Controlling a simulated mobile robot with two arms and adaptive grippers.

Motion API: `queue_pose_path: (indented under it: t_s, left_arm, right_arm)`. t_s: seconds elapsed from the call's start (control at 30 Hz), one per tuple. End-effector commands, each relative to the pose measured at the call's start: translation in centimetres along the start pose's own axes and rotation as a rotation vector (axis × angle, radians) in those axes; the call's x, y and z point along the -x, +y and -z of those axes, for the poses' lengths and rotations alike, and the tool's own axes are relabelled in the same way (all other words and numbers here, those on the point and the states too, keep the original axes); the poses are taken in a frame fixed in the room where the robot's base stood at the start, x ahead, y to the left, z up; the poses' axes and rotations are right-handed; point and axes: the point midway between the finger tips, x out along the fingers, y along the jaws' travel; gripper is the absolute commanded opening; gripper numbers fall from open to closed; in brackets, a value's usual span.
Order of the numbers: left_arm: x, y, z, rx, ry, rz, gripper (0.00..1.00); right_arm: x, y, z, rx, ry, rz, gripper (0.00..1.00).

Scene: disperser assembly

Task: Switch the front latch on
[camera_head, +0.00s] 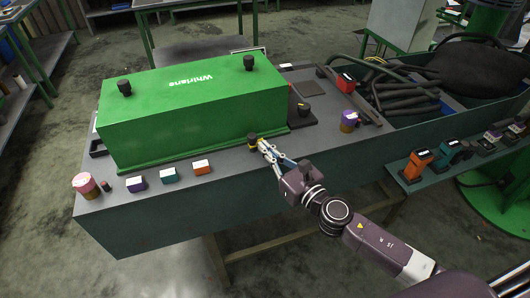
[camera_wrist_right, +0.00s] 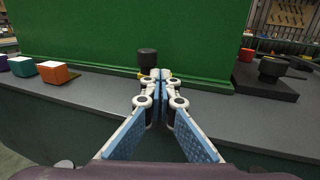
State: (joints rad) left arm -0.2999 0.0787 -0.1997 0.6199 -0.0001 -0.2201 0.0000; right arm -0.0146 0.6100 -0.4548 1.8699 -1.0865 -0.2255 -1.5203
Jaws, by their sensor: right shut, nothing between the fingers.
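The front latch (camera_head: 252,138) is a small black knob with a yellow base at the housing's lower front edge. It also shows in the wrist view (camera_wrist_right: 147,60), just beyond my fingertips and slightly left. My right gripper (camera_head: 262,144) is shut and empty, with its tips close beside the latch; I cannot tell whether they touch it. In the wrist view its fingertips (camera_wrist_right: 160,76) meet, partly hiding the latch base. My left gripper is not in view.
Purple, teal and orange blocks (camera_head: 201,167) stand along the bench's front left, beside a pink-topped jar (camera_head: 86,184). A black plate with a knob (camera_head: 303,110) lies right of the housing. Thick hoses (camera_head: 410,95) fill the bench's right end.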

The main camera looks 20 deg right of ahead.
Motion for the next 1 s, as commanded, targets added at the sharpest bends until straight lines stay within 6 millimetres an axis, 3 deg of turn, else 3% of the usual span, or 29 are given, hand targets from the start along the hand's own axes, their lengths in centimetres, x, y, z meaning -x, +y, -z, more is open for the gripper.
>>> queue_pose_path:
  t_s: [0.6, 1.0]
  left_arm:
    - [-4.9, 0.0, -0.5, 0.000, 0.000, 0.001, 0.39]
    - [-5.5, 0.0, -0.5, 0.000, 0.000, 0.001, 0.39]
  right_arm:
    - [-1.0, -1.4, 0.3, 0.005, -0.001, -0.243, 0.00]
    - [-2.3, -2.2, 0.0, 0.001, -0.001, -0.240, 0.00]
